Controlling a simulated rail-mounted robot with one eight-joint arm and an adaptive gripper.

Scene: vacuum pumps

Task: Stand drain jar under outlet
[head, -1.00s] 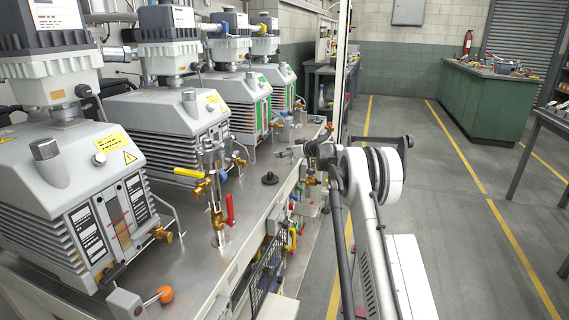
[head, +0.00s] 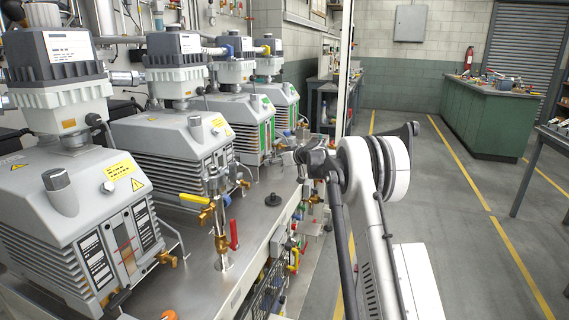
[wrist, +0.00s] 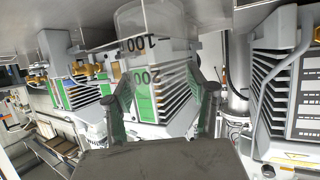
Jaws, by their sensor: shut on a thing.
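A clear drain jar (wrist: 150,45) with dark graduation marks, 100 and 200, shows at the top middle of the wrist view. My gripper (wrist: 165,90) is shut on it, one finger on each side. In the head view my gripper (head: 303,158) is at the far end of my arm, near the bench's right edge; the jar is not clear there. Brass drain valves (head: 221,245) with a yellow handle and a red handle stand on the bench left of my gripper. Another brass fitting (head: 168,258) is on the nearest pump. I cannot tell which outlet is meant.
Several grey vacuum pumps (head: 90,215) line the left of the steel bench (head: 245,240). A small black knob-like part (head: 272,199) sits on the bench between the valves and my gripper. Hoses and coloured fittings (head: 293,255) line the bench's front. Floor to the right is open.

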